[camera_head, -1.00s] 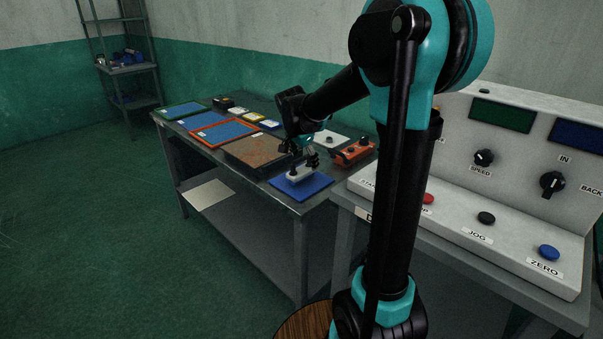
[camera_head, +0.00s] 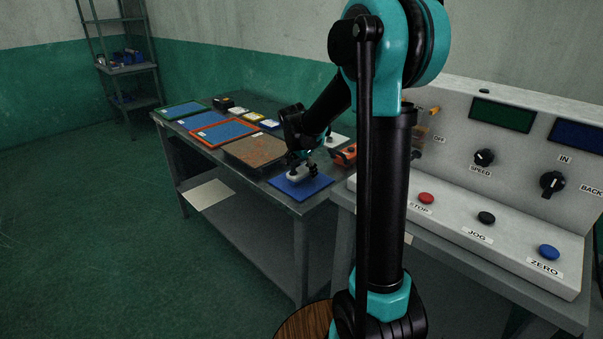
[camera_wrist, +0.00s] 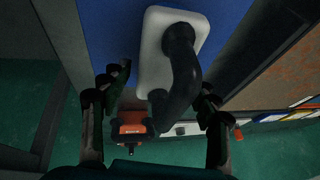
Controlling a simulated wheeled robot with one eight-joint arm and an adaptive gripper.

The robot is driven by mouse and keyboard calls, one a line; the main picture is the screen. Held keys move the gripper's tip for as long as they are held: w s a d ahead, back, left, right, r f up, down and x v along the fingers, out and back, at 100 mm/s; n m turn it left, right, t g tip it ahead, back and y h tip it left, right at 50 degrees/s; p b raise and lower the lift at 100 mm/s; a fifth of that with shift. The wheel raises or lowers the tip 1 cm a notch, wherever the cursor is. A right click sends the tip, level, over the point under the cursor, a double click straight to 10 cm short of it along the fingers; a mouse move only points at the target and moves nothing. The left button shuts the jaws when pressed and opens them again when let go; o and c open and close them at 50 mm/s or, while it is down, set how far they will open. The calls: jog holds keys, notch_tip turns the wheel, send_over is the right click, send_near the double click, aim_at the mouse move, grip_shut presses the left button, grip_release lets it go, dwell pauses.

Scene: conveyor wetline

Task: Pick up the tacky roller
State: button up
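A white rounded block with a black arched handle, which looks like the tacky roller (camera_wrist: 153,61), lies on the blue mat (camera_wrist: 105,30) in the wrist view. In the head view the roller (camera_head: 297,174) is partly hidden by my gripper (camera_head: 305,164) on the blue mat (camera_head: 297,193) at the table's near corner. In the wrist view my gripper (camera_wrist: 163,92) is open, with one finger on each side of the black handle. I cannot tell whether either finger touches it.
An orange item (camera_head: 345,155) stands behind the mat. A brown speckled plate (camera_head: 254,150) lies to the left, with blue trays (camera_head: 222,133) beyond it on the grey table. A control console (camera_head: 480,220) with buttons stands at the right.

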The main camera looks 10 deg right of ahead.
jog(key=c, duration=1)
jog(key=shift+r, duration=0.3)
grip_shut()
notch_tip(320, 180, up, 19)
jog(key=shift+r, duration=0.2)
jog(key=o, duration=0.7)
grip_release()
jog(key=c, duration=0.9)
grip_shut()
